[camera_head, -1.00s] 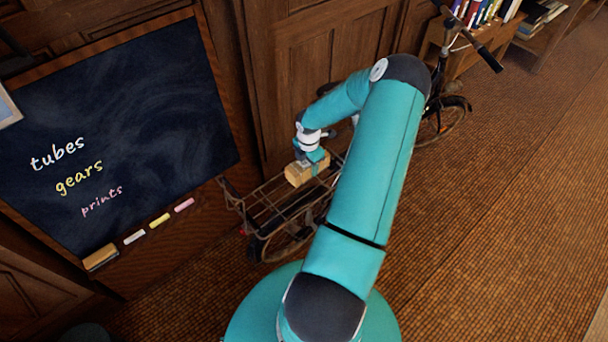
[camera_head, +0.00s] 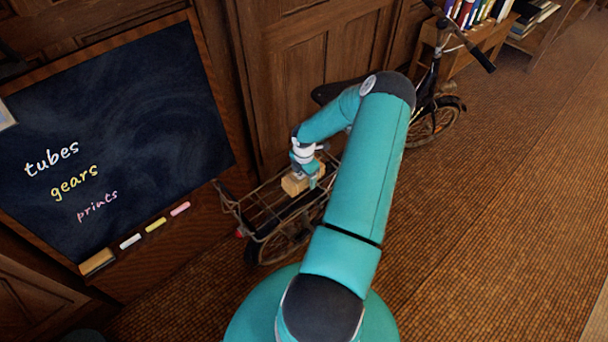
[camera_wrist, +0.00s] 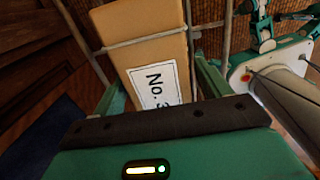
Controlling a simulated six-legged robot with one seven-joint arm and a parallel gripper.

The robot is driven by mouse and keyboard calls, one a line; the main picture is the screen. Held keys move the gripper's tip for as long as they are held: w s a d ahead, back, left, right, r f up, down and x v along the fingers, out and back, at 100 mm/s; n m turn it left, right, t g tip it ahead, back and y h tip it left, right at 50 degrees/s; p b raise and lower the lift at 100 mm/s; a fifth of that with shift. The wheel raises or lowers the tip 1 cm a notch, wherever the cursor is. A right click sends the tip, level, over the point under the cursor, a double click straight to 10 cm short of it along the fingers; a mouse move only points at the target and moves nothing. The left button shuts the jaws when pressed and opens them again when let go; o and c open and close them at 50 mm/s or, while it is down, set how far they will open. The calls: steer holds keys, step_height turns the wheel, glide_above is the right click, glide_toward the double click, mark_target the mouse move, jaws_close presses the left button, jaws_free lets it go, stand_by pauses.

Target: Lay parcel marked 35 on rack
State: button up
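The parcel (camera_head: 293,185) is a tan box on the wire rack (camera_head: 262,213) behind the bicycle's saddle. In the wrist view the parcel (camera_wrist: 152,60) has a white label reading "No. 3"; the rest of the number is hidden by my gripper's body. A thin rack bar crosses over the parcel's face there. My gripper (camera_head: 308,176) is at the parcel from above. In the wrist view its two green fingers (camera_wrist: 158,75) stand either side of the parcel, with a narrow gap showing, so it looks open around it.
A chalkboard (camera_head: 110,130) listing tubes, gears and prints stands left of the rack, with chalks and an eraser on its ledge. Wooden panelling is close behind the bicycle. A bookshelf (camera_head: 470,35) stands at the back right. The carpet (camera_head: 480,220) at right is clear.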

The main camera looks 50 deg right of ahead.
step_height(320, 180, up, 12)
steer(key=shift+r, duration=0.15)
stand_by(0.5)
stand_by(1.2)
